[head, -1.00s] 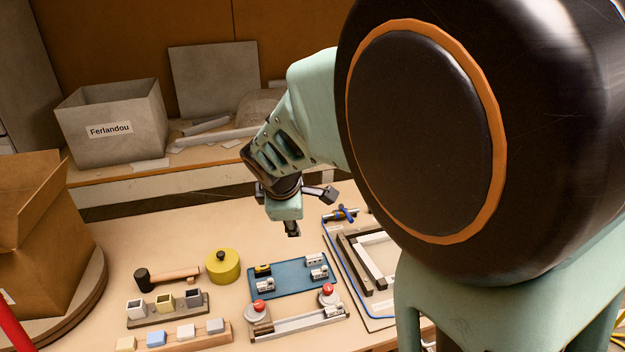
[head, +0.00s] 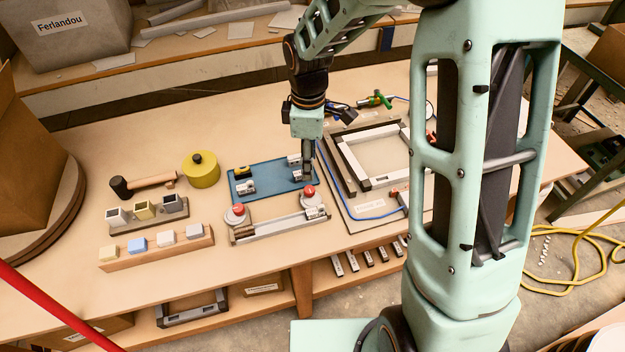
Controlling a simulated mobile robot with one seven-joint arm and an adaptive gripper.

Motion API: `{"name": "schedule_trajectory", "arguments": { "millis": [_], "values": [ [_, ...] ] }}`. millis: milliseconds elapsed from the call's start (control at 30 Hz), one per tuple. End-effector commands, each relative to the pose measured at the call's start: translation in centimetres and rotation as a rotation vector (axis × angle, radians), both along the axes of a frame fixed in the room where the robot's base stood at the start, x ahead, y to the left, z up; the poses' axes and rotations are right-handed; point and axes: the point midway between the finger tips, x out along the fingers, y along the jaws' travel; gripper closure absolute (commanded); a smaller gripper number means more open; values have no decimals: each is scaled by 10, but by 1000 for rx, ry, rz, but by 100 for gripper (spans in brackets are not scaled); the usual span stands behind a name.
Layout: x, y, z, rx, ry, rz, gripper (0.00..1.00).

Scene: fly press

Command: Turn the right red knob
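The right red knob (head: 308,191) sits on a round white base at the right end of a grey bar fixture (head: 280,228) on the workbench. A similar left red knob (head: 239,209) sits at the fixture's other end. My gripper (head: 307,172) points down just behind the right knob, over the right end of the blue tray (head: 268,185). In the picture its tips are slightly above the knob and seem apart from it. The fingers look narrow and small, and I cannot tell whether they are open or shut.
Small white-and-black blocks stand on the blue tray near my gripper. A board with a frame (head: 375,155) and blue cord lies to the right. A yellow round container (head: 201,170), a mallet (head: 145,183) and block racks (head: 157,245) lie left. The bench's front edge is close to the fixture.

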Motion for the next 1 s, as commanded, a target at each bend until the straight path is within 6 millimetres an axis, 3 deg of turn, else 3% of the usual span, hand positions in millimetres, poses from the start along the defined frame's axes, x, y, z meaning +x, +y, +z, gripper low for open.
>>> {"name": "schedule_trajectory", "arguments": {
  "millis": [500, 700, 1000],
  "values": [
    [-1, 0, -88, -2, 1, 1, 61],
    [0, -1, -100, -2, -2, 0, 61],
    [0, -1, -101, -2, -2, 0, 64]
  ]
}}
